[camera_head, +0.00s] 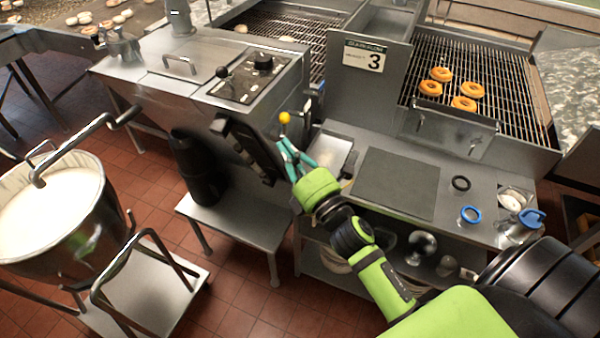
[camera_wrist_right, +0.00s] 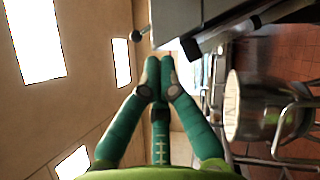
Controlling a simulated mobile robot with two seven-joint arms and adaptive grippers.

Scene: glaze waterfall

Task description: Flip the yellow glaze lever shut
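The yellow glaze lever (camera_head: 284,117) shows as a small yellow knob at the right edge of the steel glaze machine, standing up. My right gripper (camera_head: 288,148), with teal fingers, is just below the knob in the head view; I cannot tell whether it touches the lever. In the right wrist view the fingertips (camera_wrist_right: 159,66) meet with nothing visible between them. The yellow knob cannot be made out in the wrist view. My left gripper is not in view.
A black-knobbed control panel (camera_head: 246,77) sits on the machine top. A pot of white glaze (camera_head: 95,245) stands at left. A dark cylinder (camera_head: 195,165) stands on a low steel table (camera_head: 250,222). Orange donuts (camera_head: 441,74) lie on the right rack; a worktop mat (camera_head: 397,184) is below.

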